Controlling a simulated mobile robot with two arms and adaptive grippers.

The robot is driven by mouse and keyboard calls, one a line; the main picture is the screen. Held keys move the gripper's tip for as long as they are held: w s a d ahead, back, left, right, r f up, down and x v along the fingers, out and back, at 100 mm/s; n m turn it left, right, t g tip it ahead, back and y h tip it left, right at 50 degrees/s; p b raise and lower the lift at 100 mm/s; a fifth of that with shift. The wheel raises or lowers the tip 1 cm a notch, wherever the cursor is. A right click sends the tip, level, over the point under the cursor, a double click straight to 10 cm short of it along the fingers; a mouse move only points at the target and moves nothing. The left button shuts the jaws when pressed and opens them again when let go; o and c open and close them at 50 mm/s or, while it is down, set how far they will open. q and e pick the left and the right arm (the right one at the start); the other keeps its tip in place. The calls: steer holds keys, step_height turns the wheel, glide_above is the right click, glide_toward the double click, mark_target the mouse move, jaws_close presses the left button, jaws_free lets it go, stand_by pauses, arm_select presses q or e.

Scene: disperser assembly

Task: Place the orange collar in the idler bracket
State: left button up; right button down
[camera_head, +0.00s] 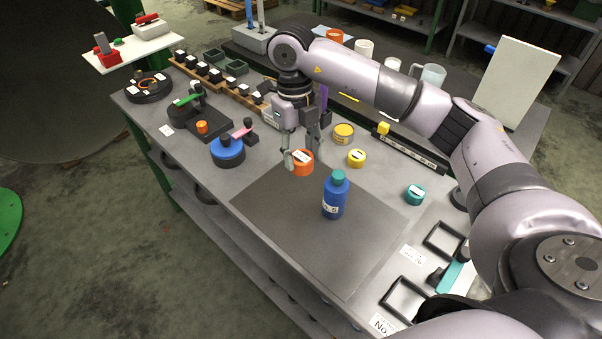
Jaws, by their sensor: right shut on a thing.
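The orange collar (301,168), a short round piece with a pale label on top, is between the fingers of my right gripper (302,155). The gripper points down and is shut on it near the far left edge of the dark mat. Whether the collar touches the surface is hard to tell. I cannot surely single out the idler bracket; a dark base with an upright and a green lever (188,100) stands at the left of the table, with a small orange cylinder (202,127) on it. My left gripper is not in view.
A blue bottle (334,198) with a teal cap stands on the dark mat (290,225), right of the gripper. Yellow (357,158) and teal (414,195) round pieces are further right. A blue-topped disc (228,151) lies left. The mat's front is clear.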

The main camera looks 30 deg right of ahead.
steer(key=shift+r, duration=1.35)
